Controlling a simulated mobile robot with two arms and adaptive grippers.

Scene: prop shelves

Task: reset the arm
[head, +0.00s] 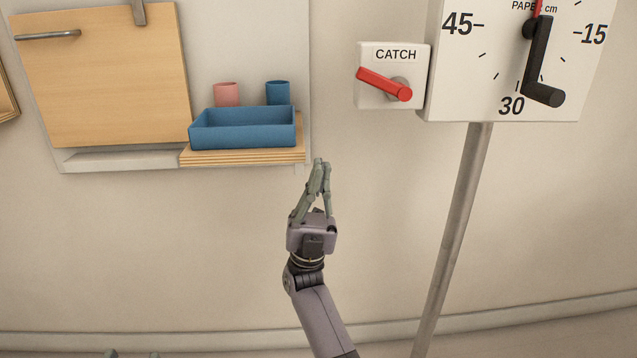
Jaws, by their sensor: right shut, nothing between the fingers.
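My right gripper (321,163) points upward in the middle of the head view, with its fingers together and nothing between them. Its tips are just below and right of the wooden shelf's right end, with the wall behind. Of my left gripper (132,354), only two fingertips show at the bottom left edge. They stand apart; the rest of that arm is out of view.
A blue tray (243,131) sits on a small wooden shelf (243,157), with a pink cup (227,94) and a blue cup (278,93) behind. A wooden panel (100,80) is left. The CATCH box with red lever (384,84), dial (505,60) and pole (455,230) are right.

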